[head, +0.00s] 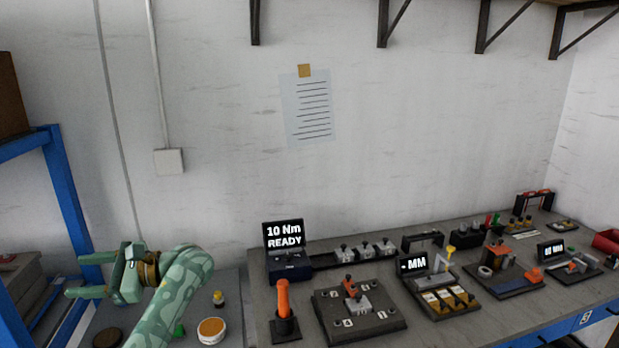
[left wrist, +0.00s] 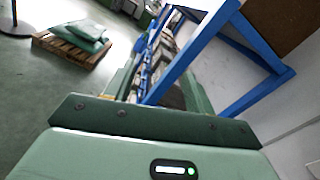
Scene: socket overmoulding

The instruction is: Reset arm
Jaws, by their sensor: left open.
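My left arm, green, comes in at the lower left of the head view. Its gripper (head: 88,274) points left, with its two fingers apart and nothing visible between them. It is raised near the blue rack post, over the left end of the bench. In the left wrist view, the gripper's green body (left wrist: 160,150) fills the bottom, and a blue frame lies beyond it. My right gripper shows in neither view.
A blue rack (head: 66,200) stands at the far left, close to the left gripper. The workbench (head: 420,332) carries a "10 Nm READY" display (head: 285,235), an orange-handled tool (head: 284,305) and several fixtures. A pallet with sacks (left wrist: 78,40) lies on the floor.

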